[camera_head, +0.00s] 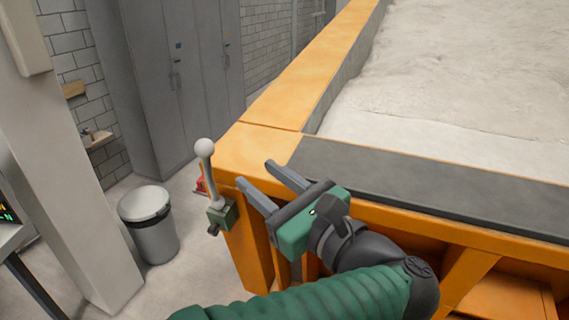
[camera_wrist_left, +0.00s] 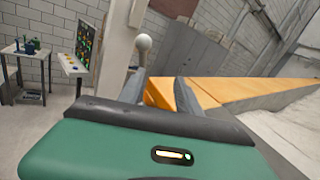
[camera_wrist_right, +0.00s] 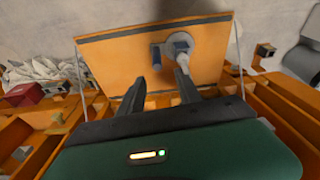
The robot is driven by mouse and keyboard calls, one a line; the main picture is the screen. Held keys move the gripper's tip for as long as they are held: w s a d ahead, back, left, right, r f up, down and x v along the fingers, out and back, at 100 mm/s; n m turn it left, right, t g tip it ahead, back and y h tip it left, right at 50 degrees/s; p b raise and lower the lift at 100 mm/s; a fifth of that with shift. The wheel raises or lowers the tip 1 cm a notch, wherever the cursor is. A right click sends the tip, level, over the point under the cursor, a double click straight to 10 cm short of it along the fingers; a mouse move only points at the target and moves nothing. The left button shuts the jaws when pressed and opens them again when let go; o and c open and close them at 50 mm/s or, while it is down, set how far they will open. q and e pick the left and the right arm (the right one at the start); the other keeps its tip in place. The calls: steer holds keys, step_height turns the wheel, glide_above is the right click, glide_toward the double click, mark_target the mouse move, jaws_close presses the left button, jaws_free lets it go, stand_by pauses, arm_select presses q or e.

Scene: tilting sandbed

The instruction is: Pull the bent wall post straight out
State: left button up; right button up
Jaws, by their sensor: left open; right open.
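I cannot make out for sure a bent wall post in any view. A pale post with a white ball top (camera_head: 208,170) rises, slightly tilted, from a small green block at the sandbed's corner; its ball also shows in the left wrist view (camera_wrist_left: 144,42). My left gripper (camera_head: 254,174) is open and empty, right of this post and apart from it, over the orange corner. My right gripper (camera_wrist_right: 161,76) is open, seen only in its own wrist view. It points at an orange panel (camera_wrist_right: 112,62) with a grey round fitting (camera_wrist_right: 181,42) on it.
The sandbed's orange frame (camera_head: 300,72) and dark front strip (camera_head: 430,185) lie right of my left gripper. A metal bin (camera_head: 150,225) and pale column (camera_head: 62,150) stand at left, grey lockers (camera_head: 175,75) behind. A red box (camera_wrist_right: 22,95) lies left in the right wrist view.

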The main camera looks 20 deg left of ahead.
mark_target(204, 148)
arm_select(q)
steer(key=w+a+p, duration=0.1)
steer(key=a+p, duration=0.1)
steer(key=a, duration=0.2)
steer(key=w+a+n+g+p, duration=0.1)
steer(key=a+p, duration=0.2)
steer(key=a, duration=0.2)
steer(key=w+a+n+p, duration=0.1)
steer(key=a+p, duration=0.2)
steer(key=a, duration=0.1)
steer(key=shift+w+a+r+g, duration=0.2)
steer(key=shift+w+r+g, duration=0.1)
steer(key=shift+w, duration=0.05)
steer(key=shift+w+a+p, duration=0.15)
steer(key=shift+a+p, duration=0.05)
steer(key=shift+p, duration=0.35)
steer(key=shift+w+a+f, duration=0.15)
steer(key=shift+w+a, duration=0.05)
steer(key=shift+a, duration=0.15)
steer(key=c, duration=0.3)
steer(key=shift+a, duration=0.25)
jaws_close()
arm_select(e)
steer(key=w+v, duration=0.2)
steer(key=v, duration=0.7)
steer(key=shift+s+d+r, duration=0.15)
steer(key=shift+s+r, duration=0.1)
steer(key=shift+s, duration=0.2)
